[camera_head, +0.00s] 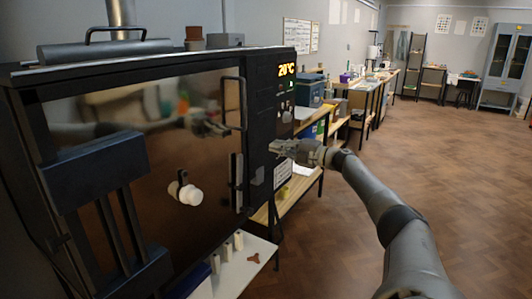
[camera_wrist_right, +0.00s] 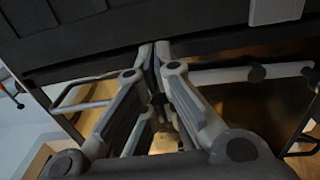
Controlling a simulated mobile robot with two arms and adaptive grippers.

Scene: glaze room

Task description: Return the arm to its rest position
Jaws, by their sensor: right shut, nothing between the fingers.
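My right gripper (camera_head: 282,148) is in the middle of the head view, in front of the right edge of a dark kiln (camera_head: 262,100). Its arm comes in from the lower right. In the right wrist view its fingers (camera_wrist_right: 155,50) meet near the top and hold nothing. The dark kiln panel (camera_wrist_right: 190,25) lies just beyond them; I cannot tell whether they touch it. My left gripper is not clearly in view; an arm and gripper show as a reflection in the kiln's glossy door (camera_head: 150,190).
The kiln has a vertical handle (camera_head: 243,103) and a lit display (camera_head: 286,71) reading 20°C. A white shelf (camera_head: 245,265) with small posts stands low in front. Long benches (camera_head: 355,105) run along the wall behind. The wooden floor (camera_head: 440,165) to the right is clear.

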